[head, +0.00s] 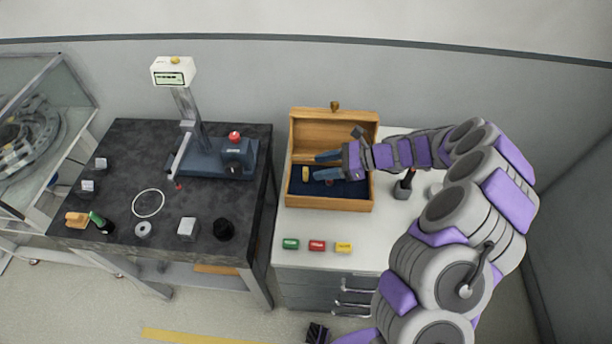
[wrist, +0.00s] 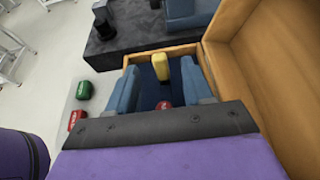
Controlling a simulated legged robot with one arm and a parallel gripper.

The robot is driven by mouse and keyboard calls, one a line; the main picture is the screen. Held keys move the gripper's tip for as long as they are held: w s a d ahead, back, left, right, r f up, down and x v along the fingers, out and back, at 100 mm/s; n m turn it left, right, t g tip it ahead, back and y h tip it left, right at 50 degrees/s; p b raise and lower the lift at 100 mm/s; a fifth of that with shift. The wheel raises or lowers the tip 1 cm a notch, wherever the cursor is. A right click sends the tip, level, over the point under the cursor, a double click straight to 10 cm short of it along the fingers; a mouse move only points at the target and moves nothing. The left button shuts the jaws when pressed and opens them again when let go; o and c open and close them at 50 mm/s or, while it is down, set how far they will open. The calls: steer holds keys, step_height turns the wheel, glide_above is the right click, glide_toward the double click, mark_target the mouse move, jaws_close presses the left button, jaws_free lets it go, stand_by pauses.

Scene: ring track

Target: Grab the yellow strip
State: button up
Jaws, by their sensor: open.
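A yellow strip (head: 305,174) stands inside the open wooden box (head: 330,203), near its left wall. In the wrist view the strip (wrist: 160,67) shows beyond and between my blue fingertips, near the box's far wall. My gripper (head: 315,165) is open and reaches into the box from the right. In the wrist view its two fingers (wrist: 161,80) are spread apart with nothing held. I cannot tell how far the tips are from the strip. A separate yellow block (head: 343,247) lies on the white cabinet top in front of the box.
A red item (wrist: 163,104) lies in the box's dark blue lining. The box's lid (head: 334,130) stands open at the back. Green (head: 290,244) and red (head: 317,246) blocks lie on the cabinet top. A black table (head: 130,180) with a device stands left, across a gap.

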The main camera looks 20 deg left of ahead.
mark_target(306, 179)
steer(key=b+x, duration=0.1)
steer(key=x, duration=0.3)
steer(key=shift+a+f, duration=0.1)
steer(key=shift+a, duration=0.05)
steer(key=c, duration=0.5)
jaws_close()
